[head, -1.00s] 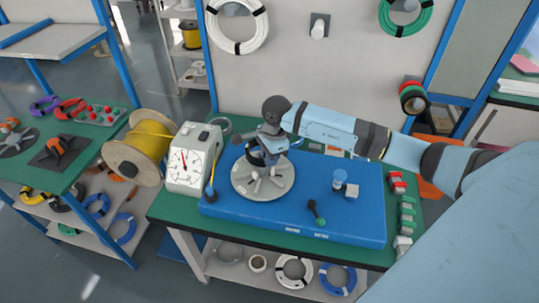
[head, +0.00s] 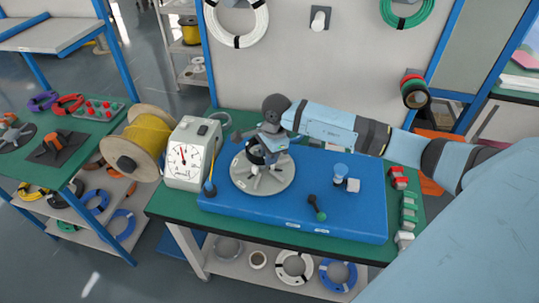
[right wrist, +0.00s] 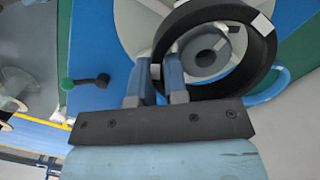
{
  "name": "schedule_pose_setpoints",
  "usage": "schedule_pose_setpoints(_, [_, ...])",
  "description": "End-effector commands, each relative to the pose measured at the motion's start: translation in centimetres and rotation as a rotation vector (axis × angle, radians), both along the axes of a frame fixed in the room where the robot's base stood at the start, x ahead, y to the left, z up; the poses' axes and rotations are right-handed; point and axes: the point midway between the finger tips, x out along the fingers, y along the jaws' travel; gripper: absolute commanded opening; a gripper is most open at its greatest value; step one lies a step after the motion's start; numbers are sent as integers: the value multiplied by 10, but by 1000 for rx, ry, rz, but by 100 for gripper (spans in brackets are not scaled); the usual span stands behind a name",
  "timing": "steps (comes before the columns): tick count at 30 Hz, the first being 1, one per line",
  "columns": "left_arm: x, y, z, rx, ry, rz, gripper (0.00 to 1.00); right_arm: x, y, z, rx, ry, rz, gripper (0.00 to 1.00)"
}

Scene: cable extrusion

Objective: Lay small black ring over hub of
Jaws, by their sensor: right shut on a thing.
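A grey round plate with raised spokes (head: 249,184) lies on the left part of the blue board, and its hub is mostly hidden in the head view. In the right wrist view, the grey hub (right wrist: 205,52) shows through the opening of the black ring (right wrist: 265,50). My right gripper (right wrist: 153,80) is shut on the ring's wall, one finger on each side of it. In the head view, the ring (head: 256,156) is partly hidden under the gripper (head: 267,151), over the plate's middle. I cannot tell whether it touches the plate. My left gripper is not in view.
The blue board (head: 350,220) lies on a green table (head: 160,200). A dial gauge box (head: 188,155) stands left of the plate, with a yellow spool (head: 145,140) beyond.

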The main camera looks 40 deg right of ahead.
Motion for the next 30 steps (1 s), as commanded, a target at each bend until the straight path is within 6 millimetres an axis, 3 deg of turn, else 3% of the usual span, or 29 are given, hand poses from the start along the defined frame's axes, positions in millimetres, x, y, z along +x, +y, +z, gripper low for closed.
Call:
schedule_pose_setpoints(13, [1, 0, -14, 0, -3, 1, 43, 0, 0, -18, 0, -1, 0, 0])
schedule_pose_setpoints(14, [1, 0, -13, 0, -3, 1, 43, 0, 0, -17, 0, -1, 0, 20])
schedule_pose_setpoints(17, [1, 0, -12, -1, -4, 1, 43, 0, 0, -17, 0, -1, 0, 43])
schedule_pose_setpoints(30, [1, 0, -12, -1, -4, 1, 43, 2, 0, -15, 2, -8, -2, 43])
